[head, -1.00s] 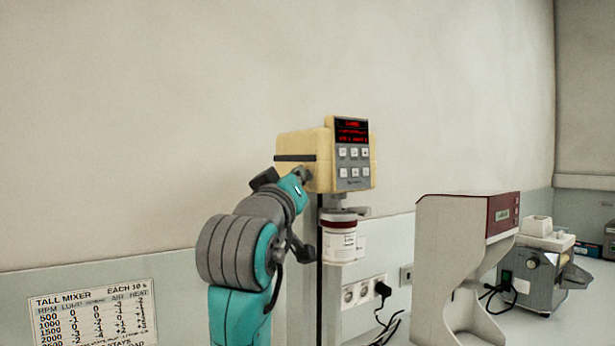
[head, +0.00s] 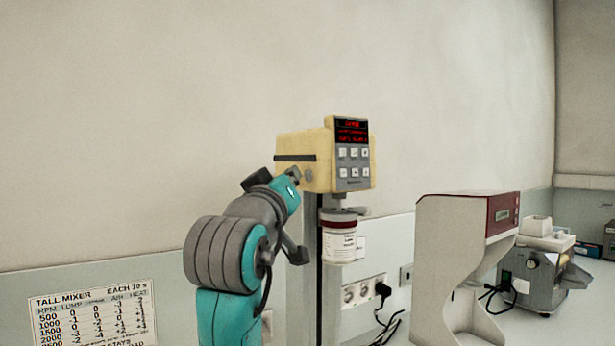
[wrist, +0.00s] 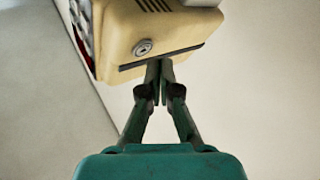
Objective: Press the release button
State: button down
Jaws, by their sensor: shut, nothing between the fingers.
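The tall mixer's cream-yellow head (head: 298,147) stands against the wall in the head view, with a red lit display (head: 351,131) and a grey keypad (head: 355,162) on its front. A round grey metal button (head: 308,175) sits on its side face; it also shows in the wrist view (wrist: 143,47). I cannot read any label on it. My gripper (wrist: 160,66) is shut and empty. Its fingertips point at the side face, close to the dark stripe and to one side of the round button. In the head view my gripper (head: 295,173) is just left of the button, apart from it.
A white jar (head: 339,241) with a dark red rim hangs under the mixer head. A beige machine with a red panel (head: 502,212) and a smaller grey machine (head: 543,275) stand to the right. A wall chart (head: 92,315) is at lower left.

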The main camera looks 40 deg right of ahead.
jog(key=shift+a, duration=0.1)
jog(key=a, duration=0.2)
jog(key=w+a, duration=0.1)
jog(key=a, duration=0.1)
jog(key=shift+a, duration=0.4)
dwell(0.9)
